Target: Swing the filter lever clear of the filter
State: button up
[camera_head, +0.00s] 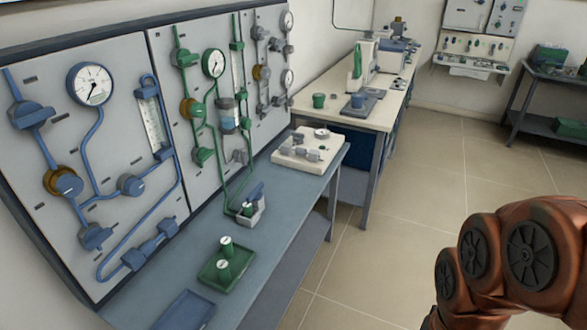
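A small grey holder (258,214) stands on the blue-grey bench below the green-piped panel. A green cylinder (246,209), which looks like the filter, sits in it. A dark blue bar (256,191), which looks like the lever, slants up beside and behind the cylinder. At this size I cannot tell whether it touches or overlaps the cylinder. Two green cylinders with pale tops, one of them nearer (223,271), stand in a green tray (207,272) closer to me. My copper-coloured arm shows at the lower right, away from the bench. My gripper is out of view.
Wall panels (120,180) with pipes, gauges and valves rise along the bench's left side. A blue tray (185,312) lies at the near end. A pale block with fittings (308,147) sits at the far end. The tiled floor (420,190) right of the bench is clear.

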aim_at(256, 194)
jog(key=z, duration=0.05)
jog(key=i, duration=0.7)
jog(key=u, duration=0.9)
jog(key=i, duration=0.7)
jog(key=u, duration=0.7)
